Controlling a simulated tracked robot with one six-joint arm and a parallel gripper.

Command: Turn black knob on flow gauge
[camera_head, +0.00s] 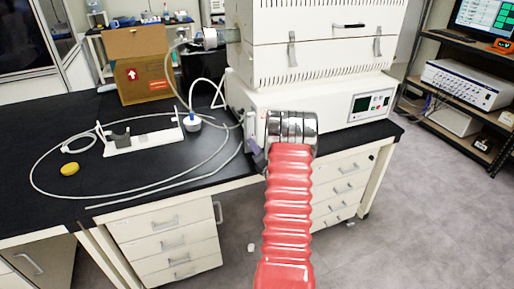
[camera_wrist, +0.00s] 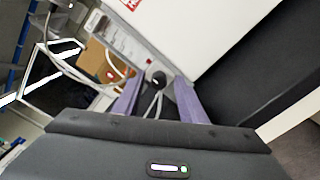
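The black knob (camera_wrist: 158,78) shows in the wrist view as a small round dark end, at the lower end of the pale flow gauge (camera_wrist: 124,40). The gauge is mounted by the white machine's side. My gripper (camera_wrist: 157,97) is open, with its two purple fingers apart. The knob appears between and just beyond the fingertips; I cannot tell whether they touch it. In the head view, my gripper (camera_head: 257,158) is mostly hidden behind my red arm, with one purple finger showing at the machine's lower left corner. My arm and gripper hide the knob there.
The white furnace-like machine (camera_head: 320,60) stands on the black bench (camera_head: 215,180). Tubing (camera_head: 150,192) loops across the bench around a white stand (camera_head: 145,142). The floor at right is clear.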

